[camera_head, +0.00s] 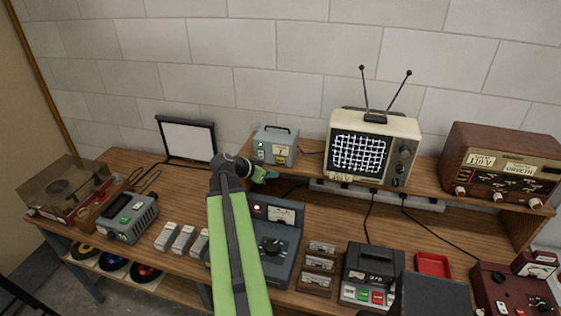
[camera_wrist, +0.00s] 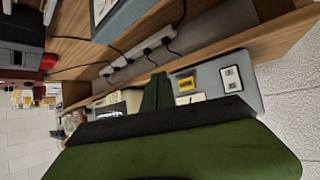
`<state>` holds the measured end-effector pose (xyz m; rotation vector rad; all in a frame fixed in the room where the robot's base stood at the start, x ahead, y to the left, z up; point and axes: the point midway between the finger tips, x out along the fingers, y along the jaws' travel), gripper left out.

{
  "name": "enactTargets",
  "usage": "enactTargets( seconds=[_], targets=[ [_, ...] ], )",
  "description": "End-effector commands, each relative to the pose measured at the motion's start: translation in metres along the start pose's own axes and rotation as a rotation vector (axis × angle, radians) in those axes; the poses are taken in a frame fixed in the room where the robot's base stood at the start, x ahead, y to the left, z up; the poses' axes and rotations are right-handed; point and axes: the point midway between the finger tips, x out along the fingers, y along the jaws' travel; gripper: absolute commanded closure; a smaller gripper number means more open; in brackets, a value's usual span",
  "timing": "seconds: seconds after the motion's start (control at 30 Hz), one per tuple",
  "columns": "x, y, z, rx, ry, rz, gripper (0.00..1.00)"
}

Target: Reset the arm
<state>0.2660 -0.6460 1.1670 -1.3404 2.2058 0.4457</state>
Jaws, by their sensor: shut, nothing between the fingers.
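My green arm reaches up over the middle of the wooden desk in the head view. My gripper (camera_head: 268,176) is at its far end, in front of the raised shelf and just below the grey box with a handle (camera_head: 275,146). It is shut and empty. In the wrist view my gripper's green fingers (camera_wrist: 157,92) are close together, and the grey box (camera_wrist: 215,85) is right behind them. I cannot tell whether they touch it.
A television with antennas (camera_head: 372,148) and a wooden radio (camera_head: 499,166) stand on the shelf. A blue-grey meter device (camera_head: 273,240), cassettes (camera_head: 318,265) and a black recorder (camera_head: 370,275) crowd the desk below. A white-panelled frame (camera_head: 187,139) stands to the left.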

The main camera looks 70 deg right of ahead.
Motion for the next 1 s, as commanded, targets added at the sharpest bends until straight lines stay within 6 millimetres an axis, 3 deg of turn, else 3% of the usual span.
enactTargets(
  seconds=[0.37, 0.47, 0.53, 0.7, 0.8, 0.9, 1.0],
  targets=[
    [0.000, 0.000, 0.000, 0.000, 0.000, 0.000, 1.00],
    [-0.009, -0.014, 0.011, -0.017, 0.000, -0.024, 1.00],
    [-0.028, -0.038, 0.033, -0.048, 0.001, -0.068, 1.00],
    [-0.114, -0.114, 0.121, -0.166, -0.011, -0.241, 1.00],
    [-0.170, -0.143, 0.184, -0.229, -0.059, -0.338, 1.00],
    [-0.226, -0.157, 0.251, -0.326, -0.121, -0.422, 1.00],
    [-0.281, -0.156, 0.320, -0.462, -0.191, -0.498, 1.00]
  ],
)
